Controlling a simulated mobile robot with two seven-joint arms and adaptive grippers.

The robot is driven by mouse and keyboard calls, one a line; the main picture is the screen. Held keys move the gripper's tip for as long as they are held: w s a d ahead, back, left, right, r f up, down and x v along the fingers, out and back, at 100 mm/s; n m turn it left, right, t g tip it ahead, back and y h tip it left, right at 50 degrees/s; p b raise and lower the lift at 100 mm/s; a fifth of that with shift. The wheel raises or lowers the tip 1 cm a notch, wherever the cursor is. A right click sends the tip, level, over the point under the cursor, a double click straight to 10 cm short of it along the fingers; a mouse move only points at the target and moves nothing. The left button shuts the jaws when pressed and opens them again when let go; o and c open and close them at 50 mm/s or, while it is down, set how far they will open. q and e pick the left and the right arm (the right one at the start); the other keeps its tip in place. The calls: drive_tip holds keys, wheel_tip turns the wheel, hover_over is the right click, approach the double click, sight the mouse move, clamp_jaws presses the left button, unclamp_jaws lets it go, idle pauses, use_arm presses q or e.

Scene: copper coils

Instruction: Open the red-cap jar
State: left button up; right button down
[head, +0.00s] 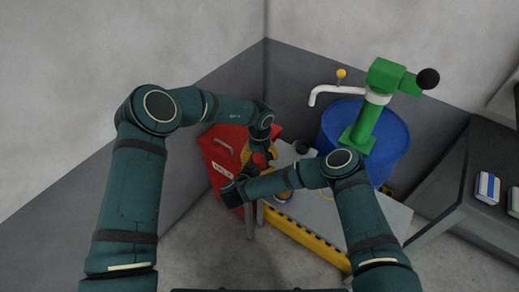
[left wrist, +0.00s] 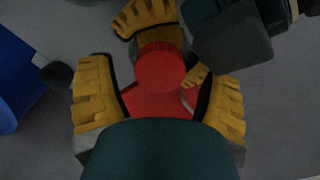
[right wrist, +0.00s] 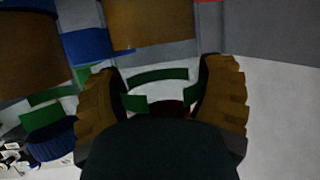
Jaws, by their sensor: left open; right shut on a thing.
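The jar's round red cap (left wrist: 160,68) faces the left wrist camera. My left gripper (left wrist: 158,85) is open, with its yellow fingers on either side below the cap and no visible grip on it. It is partly hidden by arm links in the head view (head: 262,152). My right gripper (right wrist: 165,78) is shut on the jar, whose green-banded body (right wrist: 158,76) shows between its fingers. The right fingers also show beside the cap in the left wrist view. The jar is too hidden in the head view to make out.
A red bin (head: 222,150) stands behind my grippers by the wall. A grey bench (head: 315,208) with a yellow-black edge is to the right. Behind it is a blue barrel (head: 392,150) with a green pump (head: 368,128). A blue-capped container (right wrist: 52,142) shows in the right wrist view.

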use_arm(q)
drive_tip(key=shift+f, duration=0.65)
drive_tip(key=c, duration=1.3)
drive_tip(key=o, duration=1.3)
